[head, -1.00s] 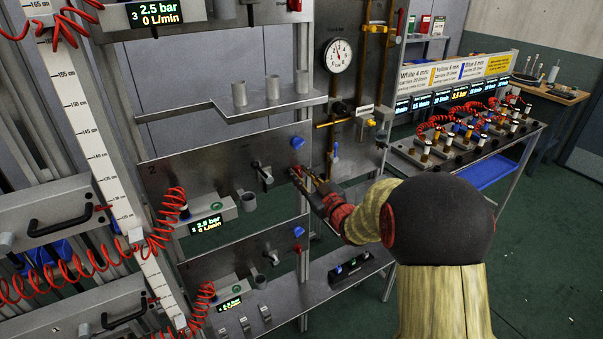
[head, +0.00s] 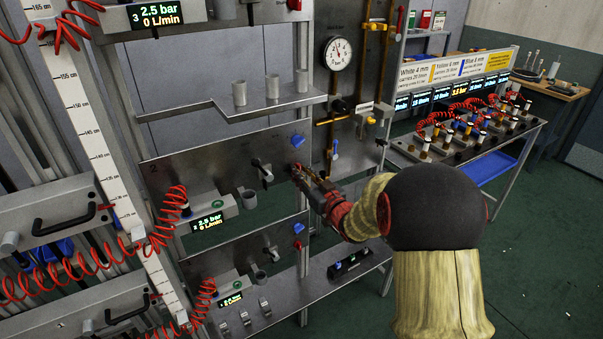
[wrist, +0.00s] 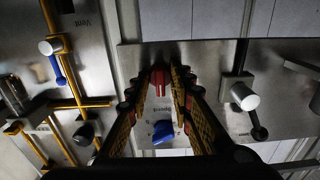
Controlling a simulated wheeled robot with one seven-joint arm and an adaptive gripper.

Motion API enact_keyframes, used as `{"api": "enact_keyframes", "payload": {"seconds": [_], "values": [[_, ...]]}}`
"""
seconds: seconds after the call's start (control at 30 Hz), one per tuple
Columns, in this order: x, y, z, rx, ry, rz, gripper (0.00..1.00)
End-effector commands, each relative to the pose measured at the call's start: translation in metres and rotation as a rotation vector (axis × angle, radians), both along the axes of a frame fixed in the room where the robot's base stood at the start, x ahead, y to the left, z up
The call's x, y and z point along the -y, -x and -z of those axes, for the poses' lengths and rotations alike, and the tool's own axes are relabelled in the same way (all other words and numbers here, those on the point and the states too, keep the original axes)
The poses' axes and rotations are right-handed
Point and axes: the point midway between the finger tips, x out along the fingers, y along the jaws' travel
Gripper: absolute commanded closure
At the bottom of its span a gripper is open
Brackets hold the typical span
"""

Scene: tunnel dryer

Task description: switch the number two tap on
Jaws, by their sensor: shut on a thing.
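The middle steel panel (head: 215,160) carries a number 2 at its upper left. A red tap handle (wrist: 160,80) is at its right edge, between my fingertips in the wrist view. My gripper (head: 299,172) is shut on this red handle, and its fingers hide most of it in the head view. A blue knob (head: 297,141) sits above the handle; it also shows in the wrist view (wrist: 163,132). A black lever with a pale cap (head: 263,170) is on the same panel, left of my gripper, and shows in the wrist view (wrist: 245,96).
A small display (head: 207,222) on this panel reads 2.5 bar and 0 L/min. Yellow pipes and a round gauge (head: 338,53) stand close to the right of my gripper. Cups stand on a shelf (head: 215,108) above. A similar panel (head: 230,262) is below.

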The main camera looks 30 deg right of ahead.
Motion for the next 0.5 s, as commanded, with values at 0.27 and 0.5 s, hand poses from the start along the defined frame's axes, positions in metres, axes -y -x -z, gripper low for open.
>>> {"api": "enact_keyframes", "payload": {"seconds": [0.27,0.5], "values": [[-0.0004,0.0004,0.0022,-0.004,-0.001,0.000,0.73],[0.0001,0.0033,0.0008,-0.002,0.000,0.000,0.73]]}}
